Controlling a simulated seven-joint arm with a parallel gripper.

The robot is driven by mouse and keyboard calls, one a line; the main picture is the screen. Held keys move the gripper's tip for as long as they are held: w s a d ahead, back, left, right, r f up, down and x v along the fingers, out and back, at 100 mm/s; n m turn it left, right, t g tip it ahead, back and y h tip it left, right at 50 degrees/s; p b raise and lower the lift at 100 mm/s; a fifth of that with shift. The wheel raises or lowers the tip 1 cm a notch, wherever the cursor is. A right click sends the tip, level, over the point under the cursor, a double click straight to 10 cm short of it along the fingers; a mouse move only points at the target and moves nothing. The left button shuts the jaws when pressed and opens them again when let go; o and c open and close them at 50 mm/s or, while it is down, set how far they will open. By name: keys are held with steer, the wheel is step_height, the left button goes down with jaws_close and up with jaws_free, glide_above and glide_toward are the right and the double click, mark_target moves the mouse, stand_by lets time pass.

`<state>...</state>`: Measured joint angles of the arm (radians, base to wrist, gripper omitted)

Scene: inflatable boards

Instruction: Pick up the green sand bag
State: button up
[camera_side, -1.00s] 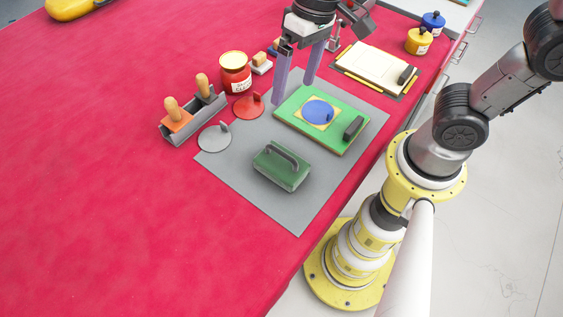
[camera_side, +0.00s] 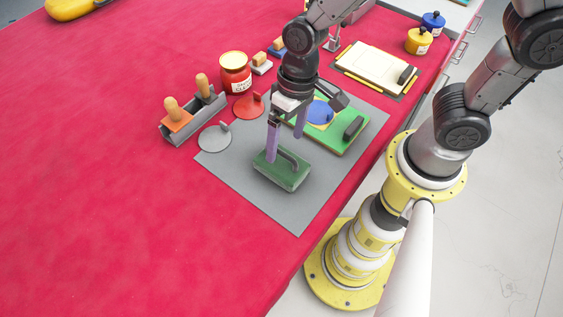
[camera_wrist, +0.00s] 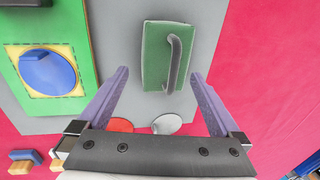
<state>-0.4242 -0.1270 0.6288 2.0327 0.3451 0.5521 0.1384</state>
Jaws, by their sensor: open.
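The green sand bag (camera_side: 280,172) is a green block with a dark grey arched handle. It lies on the grey mat (camera_side: 240,189) in the side view. In the wrist view the green sand bag (camera_wrist: 155,55) lies ahead of the fingers, a little right of centre, with its handle along its right side. My gripper (camera_side: 286,148) is open and empty. Its two purple fingers point down near the bag's far side, and in the side view one finger overlaps the bag's left end. Contact cannot be told. My gripper (camera_wrist: 160,82) also shows open in the wrist view.
A green board (camera_side: 348,138) with a blue disc lies close behind the bag on the mat. A grey disc (camera_side: 214,138) and a red disc (camera_side: 249,106) lie to the left, near a tool holder (camera_side: 187,122) and a red jar (camera_side: 235,76). The red table is clear at the front left.

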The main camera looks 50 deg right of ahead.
mark_target(282, 161)
steer(key=shift+a+f, duration=0.2)
steer(key=shift+f, duration=0.55)
steer(key=shift+a+f, duration=0.15)
steer(key=shift+f, duration=0.55)
steer(key=shift+c, duration=0.3)
jaws_close()
